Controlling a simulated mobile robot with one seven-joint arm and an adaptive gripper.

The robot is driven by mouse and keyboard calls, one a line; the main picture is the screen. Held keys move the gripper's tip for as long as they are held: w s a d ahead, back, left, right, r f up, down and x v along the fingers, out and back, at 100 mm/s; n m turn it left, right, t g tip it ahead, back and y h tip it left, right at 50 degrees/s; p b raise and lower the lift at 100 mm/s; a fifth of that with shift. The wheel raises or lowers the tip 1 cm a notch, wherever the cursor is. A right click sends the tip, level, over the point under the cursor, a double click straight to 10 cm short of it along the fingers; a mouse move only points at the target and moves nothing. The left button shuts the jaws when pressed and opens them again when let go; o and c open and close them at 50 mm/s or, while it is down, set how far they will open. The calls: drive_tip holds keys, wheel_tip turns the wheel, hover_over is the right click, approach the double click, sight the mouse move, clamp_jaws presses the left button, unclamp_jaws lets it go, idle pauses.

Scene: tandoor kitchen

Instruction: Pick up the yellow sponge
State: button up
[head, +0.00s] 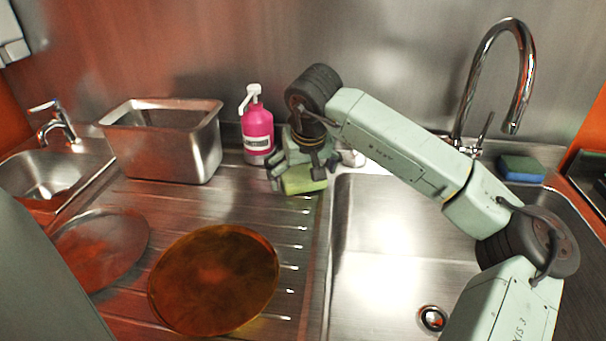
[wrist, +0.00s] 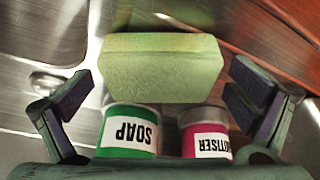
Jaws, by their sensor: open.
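The yellow sponge (head: 304,181) lies at the back of the ribbed drainboard, beside the left edge of the sink basin, partly hidden by my gripper in the head view. In the wrist view the sponge (wrist: 161,68) shows as a pale yellow-green block, centred between the fingers. My gripper (head: 294,176) is over the sponge, pointing down. In the wrist view my gripper (wrist: 160,97) is open, with a finger on each side and gaps to the sponge. I cannot tell how far the fingertips are above it.
A pink sanitiser bottle (head: 257,128) stands left of my gripper. A green soap container (wrist: 128,131) is close to the sponge. A steel bin (head: 165,150), two round plates (head: 215,280), a tall faucet (head: 470,100) and a blue-green sponge (head: 522,168) stand around. The sink basin (head: 385,240) is empty.

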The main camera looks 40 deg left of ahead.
drive_tip(key=shift+c, duration=0.6)
drive_tip(key=c, duration=0.7)
drive_tip(key=s+d+r+b, duration=0.4)
drive_tip(key=s+d+r, duration=0.4)
drive_tip(key=s+d, duration=0.1)
drive_tip(key=shift+d, duration=0.8)
drive_tip(key=shift+s, duration=0.1)
drive_tip(key=shift+o, duration=1.2)
drive_tip(key=c, duration=0.5)
